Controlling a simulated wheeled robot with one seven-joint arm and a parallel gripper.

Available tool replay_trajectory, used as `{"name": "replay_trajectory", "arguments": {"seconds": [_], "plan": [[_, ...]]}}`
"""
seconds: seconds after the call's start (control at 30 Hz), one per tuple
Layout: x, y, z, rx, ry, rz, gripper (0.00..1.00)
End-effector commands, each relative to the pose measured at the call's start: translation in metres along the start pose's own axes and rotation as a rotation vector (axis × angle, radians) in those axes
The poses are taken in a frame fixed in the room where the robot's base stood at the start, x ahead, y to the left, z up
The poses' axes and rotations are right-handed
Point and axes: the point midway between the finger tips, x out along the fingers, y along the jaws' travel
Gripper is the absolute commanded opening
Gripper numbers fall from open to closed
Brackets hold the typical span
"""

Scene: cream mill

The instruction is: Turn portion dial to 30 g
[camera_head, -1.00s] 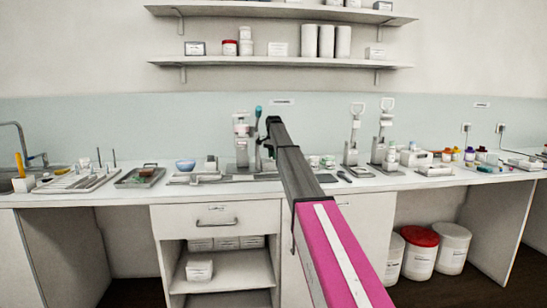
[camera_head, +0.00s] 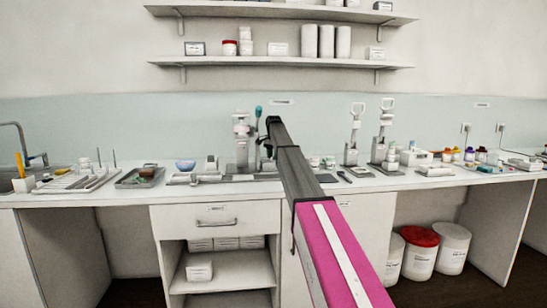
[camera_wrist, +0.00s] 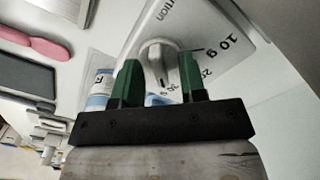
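The portion dial is a round grey knob (camera_wrist: 157,58) on a pale panel (camera_wrist: 215,28) in the wrist view. The panel bears the printed marks "10 g", "20" and "30 g", with short black tick lines. My gripper (camera_wrist: 158,78) has two green fingers set apart, one to each side of the knob's near part. I see no clear contact between fingers and knob. The knob's pointer is not clear, so its setting cannot be read. In the head view my arm hides the gripper's tip, close to a grey machine (camera_head: 241,142) on the bench.
A dark grey slab (camera_wrist: 22,75) and a pink handled thing (camera_wrist: 35,42) lie left of the dial in the wrist view. The white bench (camera_head: 110,196) carries trays, a blue bowl (camera_head: 185,166) and two press-like stands to the right. Shelves hang above.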

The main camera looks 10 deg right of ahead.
Motion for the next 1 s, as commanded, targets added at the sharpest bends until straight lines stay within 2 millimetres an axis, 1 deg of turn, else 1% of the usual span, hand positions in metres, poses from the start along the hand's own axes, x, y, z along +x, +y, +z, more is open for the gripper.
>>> {"name": "replay_trajectory", "arguments": {"seconds": [0.17,0.27,0.5,0.6,0.7,1.0], "plan": [[-0.013,0.0,0.0,0.0,0.001,0.0,0.38],[-0.026,-0.001,-0.001,0.0,0.0,0.0,0.38],[-0.063,-0.001,-0.001,0.0,0.0,0.0,0.38],[-0.072,-0.001,-0.001,0.0,0.0,0.0,0.38],[-0.075,0.0,0.0,0.0,0.0,0.0,0.38],[-0.074,0.0,0.0,0.0,0.0,0.0,0.38]]}}
